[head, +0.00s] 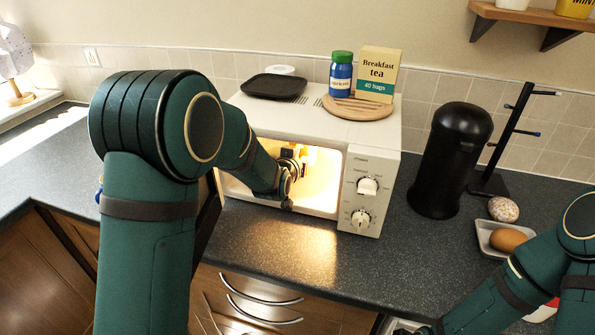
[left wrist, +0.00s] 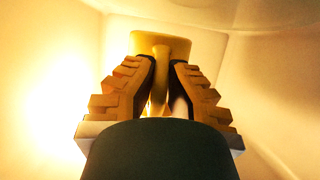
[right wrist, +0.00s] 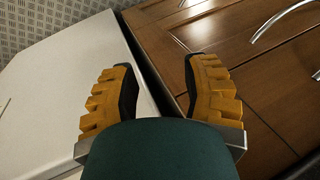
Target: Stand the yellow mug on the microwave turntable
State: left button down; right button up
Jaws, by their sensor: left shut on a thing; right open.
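The white microwave (head: 385,140) stands on the counter, its lit cavity open at the front. My left gripper (head: 297,160) reaches inside it. In the left wrist view my left gripper (left wrist: 160,85) is shut on the upright handle of the yellow mug (left wrist: 160,42), whose body lies just beyond the fingertips. In the head view the mug is mostly hidden by my gripper and arm. I cannot make out the turntable clearly, nor whether the mug touches it. My right gripper (right wrist: 162,85) is open and empty, low by the cabinet fronts.
On the microwave stand a black tray (head: 273,86), a blue jar with a green lid (head: 341,75) and a tea box (head: 378,73) on a round board (head: 357,108). A black canister (head: 450,160), a mug tree (head: 503,135) and an egg tray (head: 487,240) are to the right.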

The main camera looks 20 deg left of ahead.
pick_arm(q)
jog(key=shift+w, duration=0.45)
notch_tip(320, 180, down, 4)
jog(key=shift+r+b, duration=0.25)
jog(key=shift+b, duration=0.1)
jog(key=shift+r, duration=0.1)
jog(key=c, duration=1.1)
grip_release()
jog(key=shift+s+f, duration=0.1)
jog(key=shift+f, duration=0.1)
jog(key=shift+c, duration=0.2)
jog(key=shift+r, duration=0.1)
